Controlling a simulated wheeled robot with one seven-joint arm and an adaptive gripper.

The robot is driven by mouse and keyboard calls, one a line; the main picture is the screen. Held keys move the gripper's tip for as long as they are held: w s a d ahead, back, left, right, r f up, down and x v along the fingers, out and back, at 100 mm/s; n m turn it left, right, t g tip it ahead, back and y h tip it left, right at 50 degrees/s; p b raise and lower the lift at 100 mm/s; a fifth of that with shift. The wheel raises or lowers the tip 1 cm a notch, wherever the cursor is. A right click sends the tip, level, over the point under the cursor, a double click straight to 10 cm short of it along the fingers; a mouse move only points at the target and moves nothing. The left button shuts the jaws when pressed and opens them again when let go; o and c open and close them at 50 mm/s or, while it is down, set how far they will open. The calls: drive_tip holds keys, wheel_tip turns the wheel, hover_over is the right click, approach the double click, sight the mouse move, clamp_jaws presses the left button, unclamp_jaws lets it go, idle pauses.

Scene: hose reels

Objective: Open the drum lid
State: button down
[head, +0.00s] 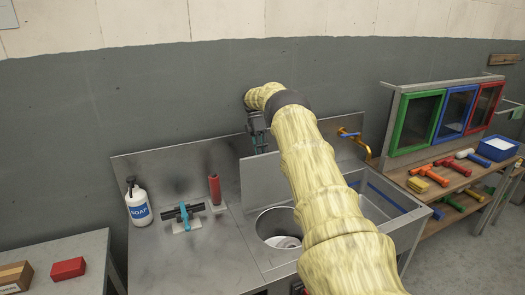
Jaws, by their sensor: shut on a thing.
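The drum lid, a flat grey metal panel (262,182), stands about upright behind the round drum opening (281,229) in the steel counter. A pale disc shows down inside the opening. My gripper (259,148) is at the lid's upper edge, shut on it. My yellow-sleeved arm crosses in front and hides part of the lid and the right side of the opening.
A soap bottle (138,205), a black-and-teal fitting (182,216) and a red-handled item (214,190) stand on the counter left of the drum. A sink (378,207) with an orange tap (352,136) lies right. Shelves with coloured tools (467,163) stand farther right.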

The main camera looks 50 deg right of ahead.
drive_tip(key=shift+a+f, duration=0.25)
drive_tip(key=shift+f, duration=0.25)
drive_tip(key=shift+a+f, duration=0.2)
drive_tip(key=shift+f, duration=0.3)
drive_tip(key=c, duration=1.5)
unclamp_jaws()
drive_tip(key=o, duration=0.5)
drive_tip(key=shift+w+d+f, duration=0.3)
drive_tip(key=shift+d+r, duration=0.1)
drive_tip(key=shift+r, duration=0.05)
drive_tip(key=shift+c, duration=0.7)
drive_tip(key=shift+r, duration=0.1)
drive_tip(key=shift+c, duration=0.5)
drive_tip(key=shift+s+a+r, duration=0.1)
drive_tip(key=shift+s+a, duration=0.1)
drive_tip(key=shift+c, duration=1.2)
drive_tip(key=shift+r, duration=0.15)
